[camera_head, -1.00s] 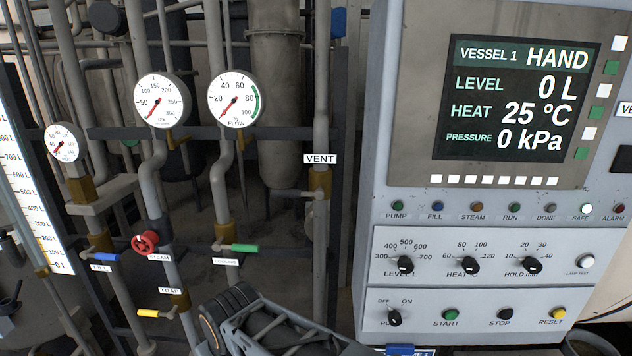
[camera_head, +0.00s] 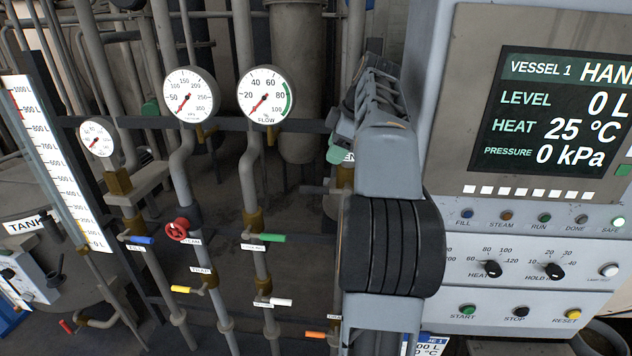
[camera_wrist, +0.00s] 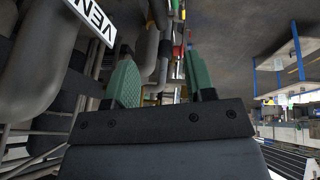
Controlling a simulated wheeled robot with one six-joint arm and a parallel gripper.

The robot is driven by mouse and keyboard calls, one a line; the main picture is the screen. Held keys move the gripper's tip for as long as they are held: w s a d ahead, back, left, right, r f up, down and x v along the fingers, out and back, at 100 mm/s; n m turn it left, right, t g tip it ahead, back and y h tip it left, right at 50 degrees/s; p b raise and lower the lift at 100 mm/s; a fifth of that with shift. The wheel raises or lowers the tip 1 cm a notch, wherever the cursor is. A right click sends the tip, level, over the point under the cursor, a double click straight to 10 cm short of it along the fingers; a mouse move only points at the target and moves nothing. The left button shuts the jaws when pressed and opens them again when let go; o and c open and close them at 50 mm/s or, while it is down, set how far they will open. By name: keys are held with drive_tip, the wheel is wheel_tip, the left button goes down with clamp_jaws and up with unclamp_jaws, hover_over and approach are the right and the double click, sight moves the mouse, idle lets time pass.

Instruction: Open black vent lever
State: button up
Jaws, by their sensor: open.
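The VENT label (camera_head: 348,157) is mostly covered by my arm in the head view. Part of it shows large at the upper left of the wrist view (camera_wrist: 95,18). In the head view one green pad (camera_head: 335,154) shows beside the label.
Left of my arm are the blue lever (camera_head: 140,239), red wheel (camera_head: 178,230), yellow lever (camera_head: 181,289), green lever (camera_head: 272,237), white lever (camera_head: 281,302) and orange lever (camera_head: 315,334). Round gauges (camera_head: 265,96) hang above. The control panel (camera_head: 540,210) stands close on the right.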

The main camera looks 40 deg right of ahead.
sight(317, 187)
drive_tip(key=x, duration=1.3)
drive_tip(key=shift+w+d+f, duration=0.1)
drive_tip(key=shift+c, duration=0.4)
clamp_jaws()
